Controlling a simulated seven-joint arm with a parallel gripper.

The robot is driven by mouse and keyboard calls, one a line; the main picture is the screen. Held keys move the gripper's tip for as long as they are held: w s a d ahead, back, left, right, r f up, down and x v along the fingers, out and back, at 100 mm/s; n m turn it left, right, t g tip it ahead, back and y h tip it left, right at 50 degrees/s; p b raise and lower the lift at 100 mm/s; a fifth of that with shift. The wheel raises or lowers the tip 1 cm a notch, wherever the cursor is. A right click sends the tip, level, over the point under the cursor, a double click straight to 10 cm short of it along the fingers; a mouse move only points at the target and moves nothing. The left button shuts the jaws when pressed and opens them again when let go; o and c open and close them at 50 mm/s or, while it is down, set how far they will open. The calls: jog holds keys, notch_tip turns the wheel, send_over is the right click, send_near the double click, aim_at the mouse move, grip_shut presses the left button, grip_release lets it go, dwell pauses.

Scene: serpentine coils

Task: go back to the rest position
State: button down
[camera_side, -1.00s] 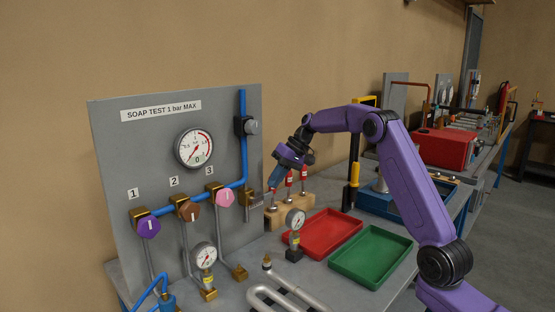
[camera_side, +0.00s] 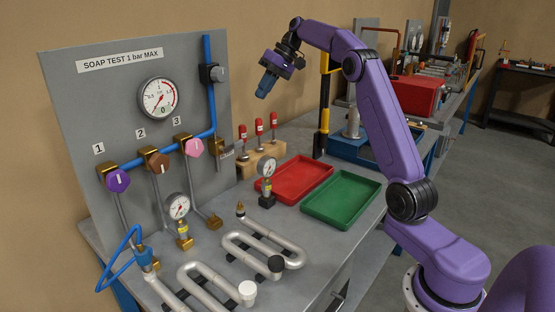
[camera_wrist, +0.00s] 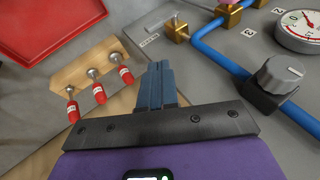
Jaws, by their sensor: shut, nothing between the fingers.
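My gripper (camera_side: 262,93) hangs in the air above the bench in the side view, higher than the wooden block (camera_side: 261,162) with red-handled tools (camera_side: 259,126). Its fingers point down and to the left, toward the panel. In the wrist view the blue fingers (camera_wrist: 157,72) are together with nothing between them. The red-handled tools (camera_wrist: 99,92) and their wooden block (camera_wrist: 92,68) show to the left of the fingers there, apart from them.
The grey panel (camera_side: 75,110) with gauge, blue pipe and coloured knobs stands at the left. A red tray (camera_side: 300,181) and a green tray (camera_side: 342,198) lie on the bench. Silver serpentine coils (camera_side: 262,250) are in front. The air around my gripper looks clear.

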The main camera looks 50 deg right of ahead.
jog(key=s+a+f+n+g, duration=0.2)
jog(key=s+a, duration=0.2)
jog(key=a, duration=0.9)
jog(key=s+a+f+n+g+h, duration=0.2)
jog(key=s+a+f+n, duration=0.2)
jog(key=s+a, duration=0.8)
jog(key=s+d+f+n+h, duration=0.1)
jog(key=s+f+n, duration=0.2)
jog(key=s, duration=0.6)
jog(key=s+d+f+n+h, duration=0.1)
jog(key=s+f+n, duration=0.1)
jog(key=s, duration=0.7)
jog(key=s+d+f+n, duration=0.1)
jog(key=s+f+n, duration=0.2)
jog(key=s, duration=0.6)
notch_tip(320, 180, down, 2)
jog(key=shift+d+f+n+t+h, duration=0.1)
jog(key=shift+d+n+t+h, duration=0.05)
jog(key=shift+n+t+h, duration=0.2)
